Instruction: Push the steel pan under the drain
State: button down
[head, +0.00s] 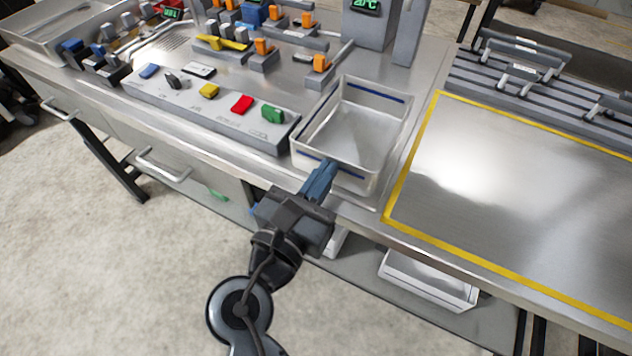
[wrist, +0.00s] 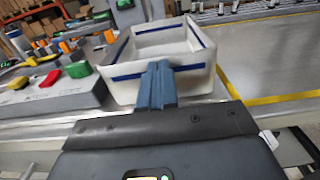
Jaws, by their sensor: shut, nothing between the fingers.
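The steel pan (head: 350,138) is an open square pan with blue stripes on its walls. It stands on the steel counter near the front edge, between the button panel and the yellow-outlined area. My gripper (head: 326,170) is shut and empty, its blue fingers at the pan's front wall; I cannot tell whether they touch it. In the wrist view the pan (wrist: 192,72) lies just beyond the tips of my gripper (wrist: 158,66). A grey column with a green display (head: 368,20) stands behind the pan. I cannot make out the drain for certain.
The button panel (head: 212,100) with coloured buttons is close to the pan's left. Orange-handled valves (head: 320,64) stand behind it. The yellow-outlined area (head: 520,190) to the right is bare, with a slatted rack (head: 520,72) behind it. A white bin (head: 430,278) sits below the counter.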

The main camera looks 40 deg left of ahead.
aim_at(350, 151)
jog(key=x, duration=1.7)
jog(key=shift+w+d+p, duration=0.1)
jog(key=shift+w+p, duration=0.15)
jog(key=shift+p, duration=0.1)
jog(key=v, duration=0.6)
jog(key=shift+s, duration=0.4)
jog(key=shift+s+d, duration=0.15)
jog(key=shift+s, duration=0.35)
jog(key=shift+d, duration=0.1)
